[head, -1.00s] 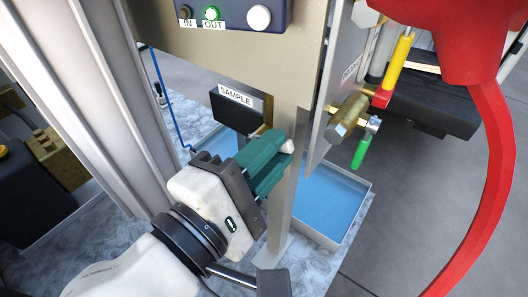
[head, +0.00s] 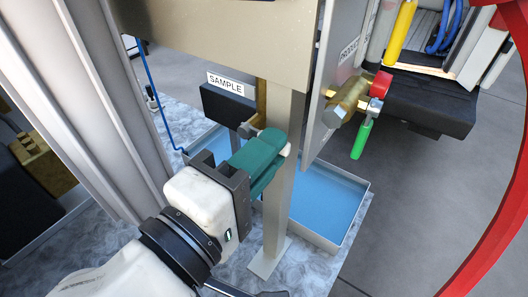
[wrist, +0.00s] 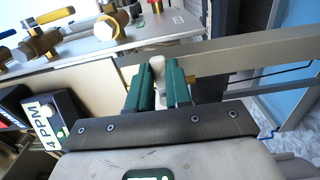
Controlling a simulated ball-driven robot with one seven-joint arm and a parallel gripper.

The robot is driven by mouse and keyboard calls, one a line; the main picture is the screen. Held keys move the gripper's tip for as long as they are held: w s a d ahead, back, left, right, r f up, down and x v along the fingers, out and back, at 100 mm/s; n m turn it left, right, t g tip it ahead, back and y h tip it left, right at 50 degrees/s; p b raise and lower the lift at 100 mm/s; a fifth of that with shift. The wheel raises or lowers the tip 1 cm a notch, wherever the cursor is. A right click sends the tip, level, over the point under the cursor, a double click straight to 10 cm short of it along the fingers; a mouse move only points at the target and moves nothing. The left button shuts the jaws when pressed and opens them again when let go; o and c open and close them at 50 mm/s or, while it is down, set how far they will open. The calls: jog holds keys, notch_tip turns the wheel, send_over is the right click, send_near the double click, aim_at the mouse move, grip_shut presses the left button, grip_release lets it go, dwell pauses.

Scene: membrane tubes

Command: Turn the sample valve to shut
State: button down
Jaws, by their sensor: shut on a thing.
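The black block labelled SAMPLE (head: 225,84) hangs behind the post in the head view. A brass valve fitting (head: 261,100) shows beside it, just above my fingers. My gripper (head: 270,155) has green fingers and is shut on the sample valve's handle. Only the handle's pale end (head: 287,151) shows past the fingertips in the head view. The same pale end (wrist: 156,62) sits between the two fingers in the wrist view. The rest of the handle is hidden by the fingers, so its exact angle cannot be told.
A metal post (head: 277,215) stands close beside my fingers. A blue-floored tray (head: 362,207) lies below. A 4 PPM display (wrist: 47,128) shows in the wrist view.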

jog(key=shift+f, duration=0.1)
jog(key=c, duration=1)
grip_release()
jog(key=shift+c, duration=0.2)
jog(key=b+v, duration=0.1)
jog(key=v, duration=0.9)
jog(key=shift+s+a, duration=0.25)
jog(key=shift+s, duration=0.1)
